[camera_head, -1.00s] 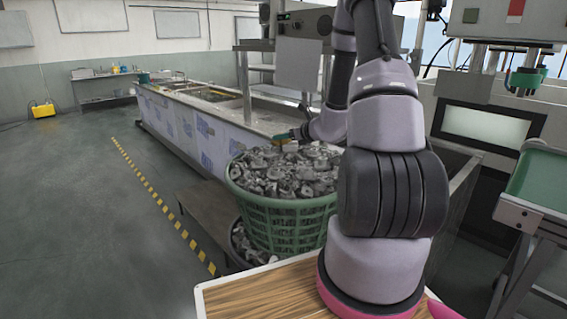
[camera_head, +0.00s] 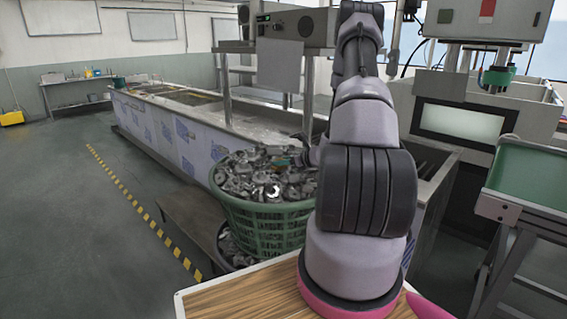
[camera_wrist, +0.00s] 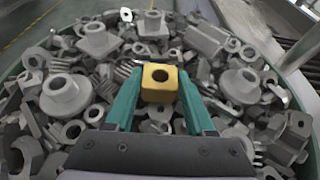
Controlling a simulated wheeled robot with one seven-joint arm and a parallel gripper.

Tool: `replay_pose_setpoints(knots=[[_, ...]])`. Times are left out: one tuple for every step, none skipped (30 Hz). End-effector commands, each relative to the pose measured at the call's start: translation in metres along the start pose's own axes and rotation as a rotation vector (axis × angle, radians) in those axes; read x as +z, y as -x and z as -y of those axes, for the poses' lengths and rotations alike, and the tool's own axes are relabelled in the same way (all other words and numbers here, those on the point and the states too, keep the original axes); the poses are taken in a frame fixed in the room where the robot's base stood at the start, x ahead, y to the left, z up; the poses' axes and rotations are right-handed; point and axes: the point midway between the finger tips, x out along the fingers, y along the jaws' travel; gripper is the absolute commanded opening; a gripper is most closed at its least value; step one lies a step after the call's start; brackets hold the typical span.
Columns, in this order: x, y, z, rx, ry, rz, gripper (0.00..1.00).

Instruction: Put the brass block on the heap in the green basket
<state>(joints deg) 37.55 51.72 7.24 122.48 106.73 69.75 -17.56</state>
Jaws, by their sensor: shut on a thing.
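The brass block (camera_wrist: 158,83) is a small yellow cube with a round hole in its face. In the wrist view my gripper (camera_wrist: 160,92) has its two green fingers shut on it, one on each side. The block shows against the heap (camera_wrist: 98,42) of grey metal parts; I cannot tell whether it touches them. In the head view the green basket (camera_head: 262,226) is piled above its rim with this heap. My gripper (camera_head: 297,159) is low at the heap's back right there, mostly hidden by parts and my wrist.
The long tank (camera_head: 180,132) runs behind the basket. A second lot of grey parts (camera_head: 232,250) sits below the basket. A wooden-topped surface (camera_head: 235,297) is in front. A green tray (camera_head: 528,175) stands at right. The floor at left is clear.

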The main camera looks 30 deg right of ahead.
Motion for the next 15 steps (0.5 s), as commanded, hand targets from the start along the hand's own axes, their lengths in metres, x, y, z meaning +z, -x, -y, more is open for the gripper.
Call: replay_pose_setpoints(knots=[[-0.0014, -0.0009, 0.0003, -0.001, -0.001, 0.002, 0.0], [-0.0018, -0.0011, 0.0003, -0.001, 0.0, 0.002, 0.0], [-0.0017, -0.0011, 0.0003, -0.001, 0.0, 0.002, 0.0], [-0.0015, -0.0011, 0.0003, -0.001, 0.001, 0.002, 0.0], [-0.0014, -0.001, 0.0003, -0.001, 0.001, 0.002, 0.0], [-0.0013, -0.001, 0.0003, -0.001, 0.001, 0.002, 0.0], [-0.0013, -0.001, 0.0003, -0.001, 0.001, 0.002, 0.0], [-0.0013, -0.001, 0.0002, -0.001, 0.001, 0.002, 0.0], [-0.0019, -0.0013, 0.0001, -0.001, 0.001, 0.002, 0.0], [-0.0026, -0.0016, 0.0, 0.0, 0.0, 0.002, 0.0], [-0.0035, -0.002, -0.0001, 0.0, 0.0, 0.002, 0.0], [-0.0048, -0.0022, -0.0003, 0.0, 0.0, 0.0, 0.58], [-0.0044, -0.002, -0.0002, 0.0, 0.001, 0.001, 0.7], [-0.0043, -0.002, -0.0002, 0.0, 0.001, 0.001, 0.81], [-0.0043, -0.002, -0.0002, 0.0, 0.001, 0.001, 0.84]])
